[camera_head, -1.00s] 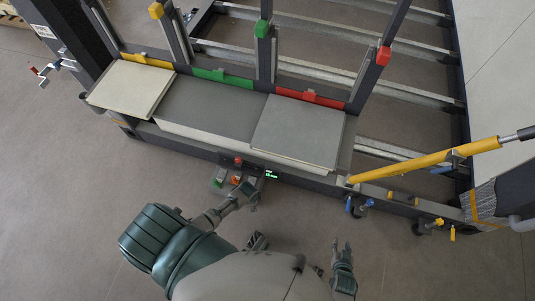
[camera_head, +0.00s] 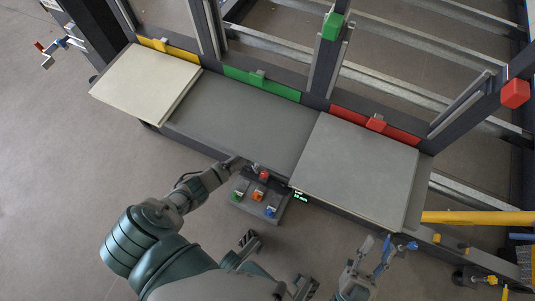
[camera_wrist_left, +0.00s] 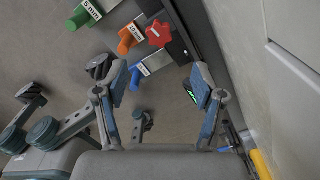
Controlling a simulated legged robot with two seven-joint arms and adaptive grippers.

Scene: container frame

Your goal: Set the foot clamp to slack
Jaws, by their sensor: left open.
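A small control block (camera_head: 262,200) at the bench's front edge carries a red star knob (camera_head: 264,175) and green (camera_head: 237,196), orange (camera_head: 258,195) and blue (camera_head: 271,212) knobs. I cannot tell which part is the foot clamp. My left gripper (camera_head: 236,163) is at the block's upper left, partly hidden. In the left wrist view its fingers (camera_wrist_left: 160,78) are spread and empty, with the red star knob (camera_wrist_left: 158,33) beyond them and the blue knob (camera_wrist_left: 135,78) by the left finger. My right gripper (camera_head: 376,250) is open below a blue-tipped handle (camera_head: 412,245).
Two pale panels lie on the bench, left (camera_head: 145,82) and right (camera_head: 352,170). Red (camera_head: 515,93) and green (camera_head: 333,26) blocks sit on the uprights. A yellow bar (camera_head: 475,217) extends at right. Floor is clear at lower left.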

